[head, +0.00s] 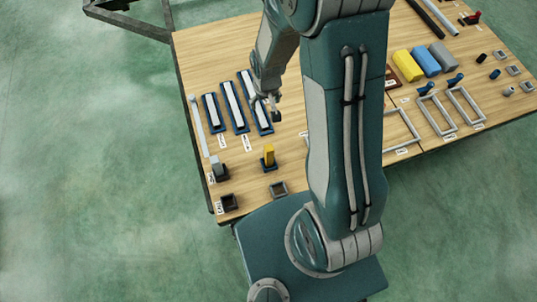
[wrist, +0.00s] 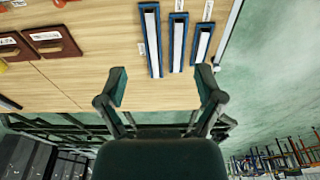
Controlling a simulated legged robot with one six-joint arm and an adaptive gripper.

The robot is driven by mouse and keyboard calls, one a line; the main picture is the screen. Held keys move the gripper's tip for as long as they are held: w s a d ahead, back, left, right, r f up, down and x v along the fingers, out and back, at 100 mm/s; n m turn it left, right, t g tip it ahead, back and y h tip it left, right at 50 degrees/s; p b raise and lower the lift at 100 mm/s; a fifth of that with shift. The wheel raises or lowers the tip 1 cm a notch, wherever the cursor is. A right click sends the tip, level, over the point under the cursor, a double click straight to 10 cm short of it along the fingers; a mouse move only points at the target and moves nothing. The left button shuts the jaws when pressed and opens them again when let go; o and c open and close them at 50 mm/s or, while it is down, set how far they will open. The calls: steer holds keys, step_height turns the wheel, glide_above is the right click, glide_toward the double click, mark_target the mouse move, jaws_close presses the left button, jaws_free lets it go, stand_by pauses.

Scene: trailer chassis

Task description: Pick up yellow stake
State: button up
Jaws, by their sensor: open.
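The yellow stake (head: 268,152) stands upright in a dark square base on the near left part of the wooden table, in the head view. I cannot make it out in the wrist view. My gripper (head: 267,106) is above the table beside the blue-framed trays, farther back than the stake and apart from it. In the wrist view my gripper (wrist: 162,86) is open, its two dark fingers spread wide with nothing between them.
Blue trays with white strips (head: 236,107) lie left of my gripper. A grey stake (head: 216,166) stands left of the yellow one, near empty square sockets (head: 229,202). Yellow, blue and grey blocks (head: 407,66) sit far right. My arm hides the table's middle.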

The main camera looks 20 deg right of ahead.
steer(key=g, duration=0.2)
glide_above(269, 157)
steer(key=w, duration=0.2)
steer(key=f, duration=1.7)
steer(key=shift+d, duration=0.25)
step_height(269, 157, down, 11)
steer(key=shift+s+r, duration=0.15)
steer(key=shift+r, duration=0.05)
steer(key=shift+c, duration=0.3)
jaws_close()
